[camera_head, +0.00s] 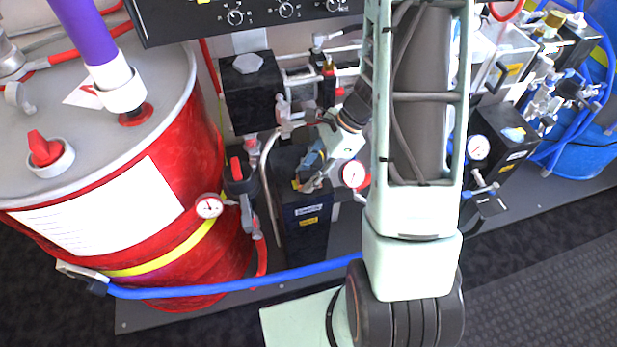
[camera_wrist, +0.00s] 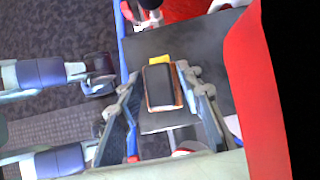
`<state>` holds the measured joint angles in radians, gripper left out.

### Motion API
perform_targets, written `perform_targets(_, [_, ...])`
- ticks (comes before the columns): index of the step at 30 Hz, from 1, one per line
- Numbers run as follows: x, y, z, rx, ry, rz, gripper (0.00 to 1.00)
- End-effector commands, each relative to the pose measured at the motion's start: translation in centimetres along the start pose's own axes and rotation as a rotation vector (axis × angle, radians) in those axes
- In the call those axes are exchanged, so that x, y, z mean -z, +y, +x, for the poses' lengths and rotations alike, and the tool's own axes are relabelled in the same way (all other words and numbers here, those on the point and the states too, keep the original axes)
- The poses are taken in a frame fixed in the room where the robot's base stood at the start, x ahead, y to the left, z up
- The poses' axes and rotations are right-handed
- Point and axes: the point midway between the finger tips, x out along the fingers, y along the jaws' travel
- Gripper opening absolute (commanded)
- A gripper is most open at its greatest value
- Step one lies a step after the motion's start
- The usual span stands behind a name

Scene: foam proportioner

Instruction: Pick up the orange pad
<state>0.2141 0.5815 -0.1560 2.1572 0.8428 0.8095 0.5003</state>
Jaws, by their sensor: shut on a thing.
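The pad (camera_wrist: 163,87) shows in the wrist view as a small flat block with a dark face and orange-brown edges. My gripper (camera_wrist: 168,95) has one finger on each side of it and is shut on it. In the head view my gripper (camera_head: 316,168) is small, at the top of a black box (camera_head: 303,225) with labels. The pad cannot be made out clearly in the head view. In the wrist view the dark box top lies behind the pad; I cannot tell whether they touch.
A large red drum (camera_head: 170,170) stands at the left. A pressure gauge (camera_head: 355,174) is close to the right of my gripper, with pipes and valves around. A blue hose (camera_head: 235,285) crosses in front. Dark floor (camera_head: 540,270) is clear at the lower right.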

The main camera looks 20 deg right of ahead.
Motion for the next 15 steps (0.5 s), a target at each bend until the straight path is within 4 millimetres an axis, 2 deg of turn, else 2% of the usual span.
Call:
perform_targets(3, [-0.01, 0.00, -0.01, 0.000, 0.000, 0.000, 0.09])
perform_targets(14, [-0.40, -0.05, -0.74, 0.001, 0.000, 0.000, 0.09])
perform_targets(15, [0.14, -0.04, -0.80, 0.001, 0.000, 0.003, 0.09])
